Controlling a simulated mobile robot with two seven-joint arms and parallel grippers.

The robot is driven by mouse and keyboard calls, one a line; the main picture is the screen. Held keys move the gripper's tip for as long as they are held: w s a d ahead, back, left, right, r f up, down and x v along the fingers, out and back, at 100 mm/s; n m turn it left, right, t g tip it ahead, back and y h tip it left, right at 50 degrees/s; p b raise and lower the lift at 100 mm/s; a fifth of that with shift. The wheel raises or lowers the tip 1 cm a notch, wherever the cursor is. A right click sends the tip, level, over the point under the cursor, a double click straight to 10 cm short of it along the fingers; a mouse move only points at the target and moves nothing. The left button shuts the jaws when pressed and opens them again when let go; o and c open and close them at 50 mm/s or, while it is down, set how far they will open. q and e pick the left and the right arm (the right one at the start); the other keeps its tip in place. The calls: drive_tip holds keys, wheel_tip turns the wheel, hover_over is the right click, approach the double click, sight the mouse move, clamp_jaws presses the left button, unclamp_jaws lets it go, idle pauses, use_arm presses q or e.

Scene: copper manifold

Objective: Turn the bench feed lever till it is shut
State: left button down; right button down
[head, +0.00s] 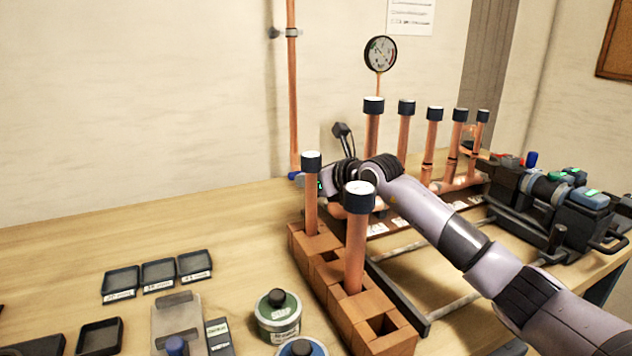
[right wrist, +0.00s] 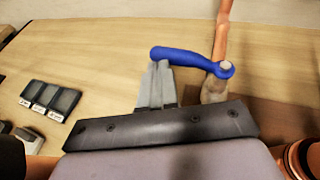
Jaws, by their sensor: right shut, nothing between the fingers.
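The bench feed lever is a blue handle (right wrist: 190,57) on a valve at the foot of the copper feed pipe (right wrist: 222,35). In the right wrist view it points left from its pivot, roughly crosswise to the pipe. In the head view only a small blue bit of the lever (head: 294,175) shows, beside a capped pipe. My right gripper (right wrist: 159,68) is shut and empty, its fingertips right at the lever's free end; I cannot tell whether they touch. In the head view the gripper is largely hidden behind capped pipes. My left gripper is not in view.
Capped copper pipes (head: 356,240) stand in a brick block (head: 345,312) close to my right arm. A pressure gauge (head: 380,53) is behind. A vise-like machine (head: 545,195) stands at right. Small black trays (head: 158,275) and a tin (head: 278,318) lie at front left. The bench's back left is clear.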

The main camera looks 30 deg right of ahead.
drive_tip(key=b+v, duration=0.1)
drive_tip(key=v, duration=0.6)
